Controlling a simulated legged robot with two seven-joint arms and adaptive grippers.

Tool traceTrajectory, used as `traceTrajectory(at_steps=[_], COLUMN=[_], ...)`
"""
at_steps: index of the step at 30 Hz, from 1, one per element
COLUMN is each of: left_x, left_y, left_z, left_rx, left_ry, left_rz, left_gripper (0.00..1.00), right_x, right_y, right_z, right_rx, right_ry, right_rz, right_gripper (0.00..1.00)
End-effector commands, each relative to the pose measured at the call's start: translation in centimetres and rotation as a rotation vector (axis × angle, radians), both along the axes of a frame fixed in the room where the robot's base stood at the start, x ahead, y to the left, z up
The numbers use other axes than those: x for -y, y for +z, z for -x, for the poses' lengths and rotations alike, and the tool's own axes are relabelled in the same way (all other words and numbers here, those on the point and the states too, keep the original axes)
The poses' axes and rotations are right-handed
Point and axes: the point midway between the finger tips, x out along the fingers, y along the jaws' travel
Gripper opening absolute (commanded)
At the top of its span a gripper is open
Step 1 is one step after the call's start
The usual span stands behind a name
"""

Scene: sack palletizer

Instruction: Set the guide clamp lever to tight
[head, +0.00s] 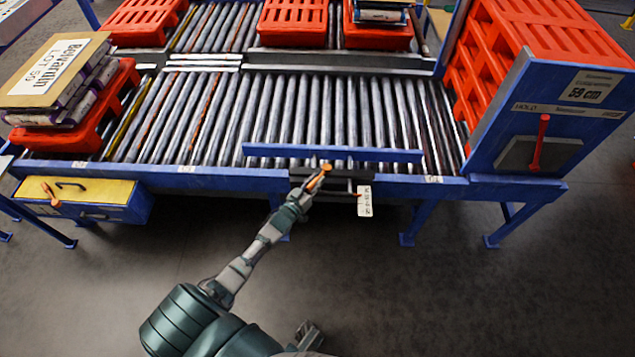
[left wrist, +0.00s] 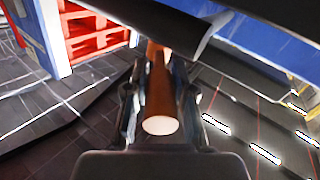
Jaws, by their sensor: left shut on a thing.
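The guide clamp lever has an orange handle (head: 318,177) and sits at the front edge of the roller conveyor, below the blue guide rail (head: 333,153). My left gripper (head: 312,185) is shut on this handle. In the left wrist view the orange-brown handle (left wrist: 160,100) lies between the two fingers, its pale round end toward the camera. The clamp body and the lever's marks are largely hidden by the gripper. Part of my right gripper (head: 308,335) seems to show low in the head view, away from the conveyor; its fingers are unclear.
A white tag (head: 364,201) hangs right of the lever. A blue cabinet with a red lever (head: 540,142) holds red pallets (head: 482,60) at the right. Sacks (head: 60,75) lie on a red pallet at the left. A yellow-topped box (head: 78,191) is at front left. The floor in front is clear.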

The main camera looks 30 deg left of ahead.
Motion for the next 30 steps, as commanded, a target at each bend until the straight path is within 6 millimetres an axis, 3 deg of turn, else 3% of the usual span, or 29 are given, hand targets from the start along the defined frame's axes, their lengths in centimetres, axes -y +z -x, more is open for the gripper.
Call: traceTrajectory(at_steps=[10,11,13,23,26,30], left_x=[-0.4,-0.4,-0.4,-0.4,-0.4,-0.4], left_y=[0.3,0.3,0.2,-0.1,-0.2,-0.3], left_z=[-0.1,-0.1,0.0,0.3,1.2,3.9], left_rx=[0.003,0.002,0.002,-0.004,-0.005,-0.006], left_ry=[-0.001,-0.002,-0.002,-0.001,-0.001,-0.001], left_rz=[-0.001,0.0,0.0,0.001,0.001,0.001], left_gripper=[0.0,0.31,0.49,0.51,0.51,0.51], right_x=[0.1,0.1,0.1,0.1,0.1,0.1], right_y=[0.1,0.1,0.1,0.1,0.1,0.1], right_z=[-0.1,-0.1,-0.1,0.1,0.1,0.1], right_rx=[0.002,0.002,0.002,0.0,0.0,0.001], right_ry=[0.0,0.0,0.0,0.001,0.001,0.001], right_rz=[0.002,0.002,0.002,0.001,0.001,0.001], right_gripper=[0.5,0.5,0.5,0.5,0.5,0.5])
